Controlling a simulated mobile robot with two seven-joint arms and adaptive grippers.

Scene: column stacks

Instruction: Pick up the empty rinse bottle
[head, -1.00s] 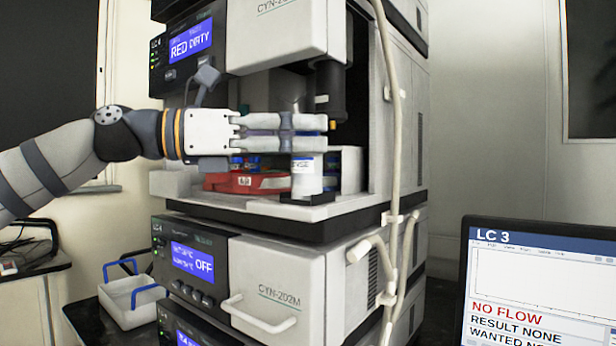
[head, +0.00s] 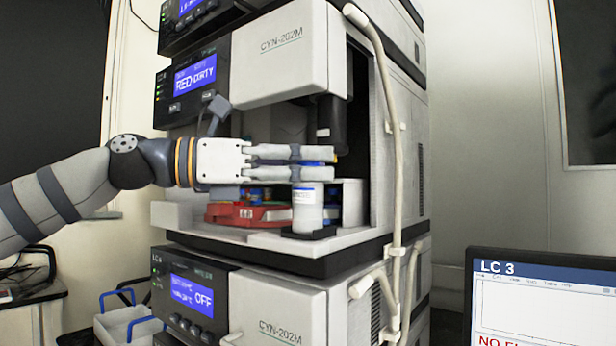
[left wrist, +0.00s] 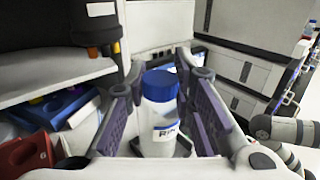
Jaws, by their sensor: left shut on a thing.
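The rinse bottle (head: 307,210) is a white bottle with a blue cap. It stands upright in a dark holder at the front right of the open bay. In the left wrist view the bottle (left wrist: 159,117) is between my fingers, its label partly readable as "RIN". My left gripper (head: 315,163) reaches in from the left, level, and is shut on the bottle's upper part. Its fingers hide most of the cap in the head view. The bottle's base appears still in the holder. My right gripper is not in view.
A red tray (head: 240,214) with blue-capped items lies left of the bottle. A black cylinder (head: 331,122) hangs just above the fingers. A pale hose (head: 393,140) runs down the stack's front right. A monitor (head: 540,300) stands at the lower right.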

